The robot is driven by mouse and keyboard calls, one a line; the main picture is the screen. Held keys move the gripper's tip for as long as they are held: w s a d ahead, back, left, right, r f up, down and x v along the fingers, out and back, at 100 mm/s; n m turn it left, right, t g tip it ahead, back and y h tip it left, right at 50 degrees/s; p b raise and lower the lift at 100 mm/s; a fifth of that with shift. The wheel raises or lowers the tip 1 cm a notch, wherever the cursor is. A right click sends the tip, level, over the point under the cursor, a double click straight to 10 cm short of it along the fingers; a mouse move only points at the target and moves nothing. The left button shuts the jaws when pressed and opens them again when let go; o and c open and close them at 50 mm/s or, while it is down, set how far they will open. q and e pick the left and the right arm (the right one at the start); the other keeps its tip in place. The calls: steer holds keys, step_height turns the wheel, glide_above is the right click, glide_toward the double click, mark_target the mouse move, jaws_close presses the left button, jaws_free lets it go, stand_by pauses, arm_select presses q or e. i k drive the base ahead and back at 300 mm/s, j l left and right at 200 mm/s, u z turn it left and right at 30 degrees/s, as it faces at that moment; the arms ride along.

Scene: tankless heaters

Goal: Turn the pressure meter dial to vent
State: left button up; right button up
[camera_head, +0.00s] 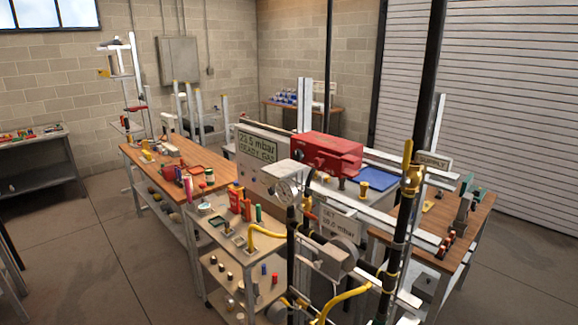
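A grey body with a round disc (345,250) sits on the piping lower right of the gauge. A white sign (341,221) with a mbar figure is beside it. I cannot tell which part is the dial with the vent mark, or its setting. Neither of my grippers is in view.
Black vertical pipes and yellow hoses (346,300) stand in front. A yellow valve (411,178) is beside a "SUPPLY" sign (433,162). A red box (328,153) sits behind. A cart (205,226) and wooden tables (137,155) hold small items. Floor at left is clear.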

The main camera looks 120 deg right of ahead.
mark_target(271, 190)
steer(key=z, duration=3.7)
steer(key=i+j+z, duration=0.3)
steer(key=i+j, duration=0.15)
steer(key=i+j+z, duration=0.3)
steer(key=j, duration=0.3)
steer(key=i+l, duration=0.05)
steer(key=i, duration=0.05)
